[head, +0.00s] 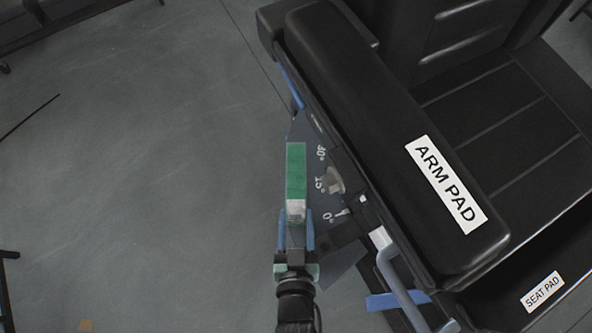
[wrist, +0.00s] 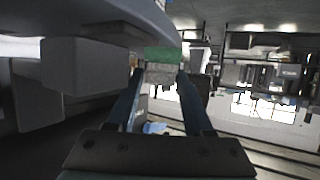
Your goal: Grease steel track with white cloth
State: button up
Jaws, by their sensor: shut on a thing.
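My gripper (head: 296,222) is shut on a small block with a long green part (head: 296,168) and a whitish-grey end (head: 296,210). The fingers close on the whitish-grey end, and the green part points away from the gripper. In the wrist view the block's green part (wrist: 162,54) shows beyond the fingertips. The block is over or beside a dark angle plate (head: 310,170) with degree marks on the chair's side; I cannot tell whether they touch. I cannot make out a separate white cloth or a steel track.
A black chair with an arm pad (head: 390,130) and a seat pad (head: 495,130) fills the right. A grey knob (head: 334,181) and blue tubing (head: 400,290) are close to my gripper's right. The grey floor (head: 140,180) at left is mostly clear.

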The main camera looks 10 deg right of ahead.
jog(key=shift+s, duration=0.2)
jog(key=shift+w+r+p, duration=0.1)
jog(key=shift+r+p, duration=1.4)
jog(key=w+a+r, duration=0.2)
jog(key=a, duration=1.1)
jog(key=shift+w+a+b, duration=0.25)
jog(key=shift+a+b, duration=0.1)
jog(key=shift+a, duration=0.05)
